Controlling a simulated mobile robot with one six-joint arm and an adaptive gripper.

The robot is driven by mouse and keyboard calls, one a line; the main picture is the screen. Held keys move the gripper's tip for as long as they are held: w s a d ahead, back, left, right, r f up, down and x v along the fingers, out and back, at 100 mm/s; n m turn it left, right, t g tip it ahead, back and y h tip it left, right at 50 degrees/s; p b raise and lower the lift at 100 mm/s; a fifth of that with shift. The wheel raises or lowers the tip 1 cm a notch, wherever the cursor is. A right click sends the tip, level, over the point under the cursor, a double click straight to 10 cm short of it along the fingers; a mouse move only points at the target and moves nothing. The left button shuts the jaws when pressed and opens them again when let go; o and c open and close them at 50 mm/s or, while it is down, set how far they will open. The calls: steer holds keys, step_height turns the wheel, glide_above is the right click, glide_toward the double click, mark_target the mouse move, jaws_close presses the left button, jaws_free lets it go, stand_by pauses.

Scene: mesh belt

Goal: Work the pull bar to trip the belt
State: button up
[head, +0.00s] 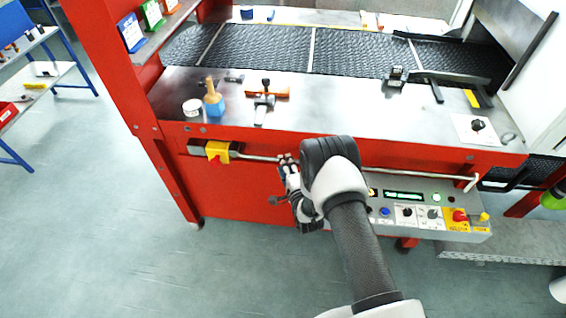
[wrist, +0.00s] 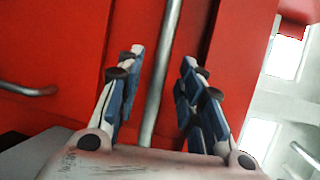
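The pull bar (head: 420,173) is a thin grey metal rod along the red front of the belt machine, below the steel top. Its left end meets a yellow block (head: 217,151); its right end bends at a bracket. My gripper (head: 287,163) is at the left half of the bar and hides part of it. In the wrist view my gripper (wrist: 163,60) is open, with the bar (wrist: 160,90) running between its blue-padded fingers. Gaps show on both sides of the bar. How deep it sits between the fingers is hard to tell. The dark mesh belt (head: 360,52) lies behind the steel top.
A control panel (head: 425,213) with buttons and a red stop knob sits right of my gripper, below the bar. A brush, a white tub and tools lie on the steel top (head: 340,100). A blue-framed shelf (head: 40,75) stands left. The floor in front is clear.

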steer(key=shift+b+x, duration=0.35)
steer(key=shift+x, duration=1.45)
steer(key=shift+c, duration=0.5)
jaws_close()
